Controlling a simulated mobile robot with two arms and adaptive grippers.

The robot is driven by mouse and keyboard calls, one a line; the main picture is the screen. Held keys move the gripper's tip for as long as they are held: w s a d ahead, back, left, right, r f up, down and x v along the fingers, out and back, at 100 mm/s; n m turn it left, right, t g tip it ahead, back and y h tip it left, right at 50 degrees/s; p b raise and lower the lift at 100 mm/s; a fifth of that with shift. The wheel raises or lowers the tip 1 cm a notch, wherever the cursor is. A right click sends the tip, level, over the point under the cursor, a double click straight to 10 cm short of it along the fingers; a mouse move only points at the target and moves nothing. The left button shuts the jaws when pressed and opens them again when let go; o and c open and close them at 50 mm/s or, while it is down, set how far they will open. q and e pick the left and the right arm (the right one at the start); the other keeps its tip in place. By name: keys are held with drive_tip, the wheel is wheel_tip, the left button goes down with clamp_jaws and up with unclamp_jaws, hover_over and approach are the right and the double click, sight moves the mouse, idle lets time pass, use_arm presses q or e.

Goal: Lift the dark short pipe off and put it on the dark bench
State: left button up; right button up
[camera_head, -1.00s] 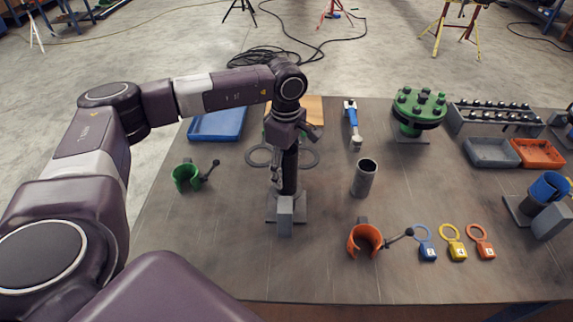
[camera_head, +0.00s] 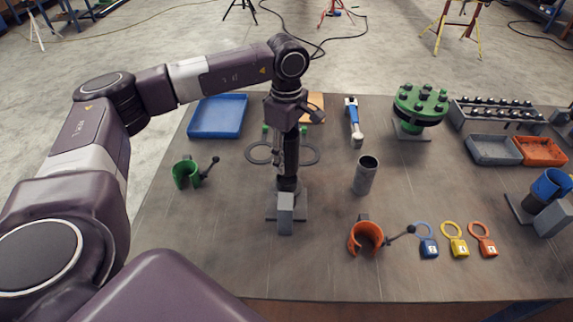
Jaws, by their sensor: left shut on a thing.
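My left gripper (camera_head: 283,150) points straight down from above and is shut on the dark short pipe (camera_head: 291,158). The pipe is upright, with my gripper's fingers partly in front of it. It is directly above a grey stand (camera_head: 271,213) with a dark lower piece (camera_head: 289,185) on its base and a grey block (camera_head: 286,208) in front. I cannot tell clearly whether the pipe's lower end is apart from that piece. The dark bench (camera_head: 220,245) lies under everything. My right gripper is not in view.
A grey pipe (camera_head: 366,176) stands to the right. Green (camera_head: 186,173) and orange (camera_head: 365,237) clamps, a blue tray (camera_head: 217,116), a blue-handled tool (camera_head: 353,122) and a green flange (camera_head: 420,105) surround it. Tags lie at front right. The front-left bench is bare.

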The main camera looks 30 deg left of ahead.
use_arm(q)
wheel_tip(320, 180, up, 15)
drive_tip(key=shift+r+b, duration=0.2)
drive_tip(key=shift+b, duration=0.9)
drive_tip(key=shift+r, duration=0.6)
drive_tip(key=shift+r+p, duration=2.45)
drive_tip(key=shift+p, duration=0.3)
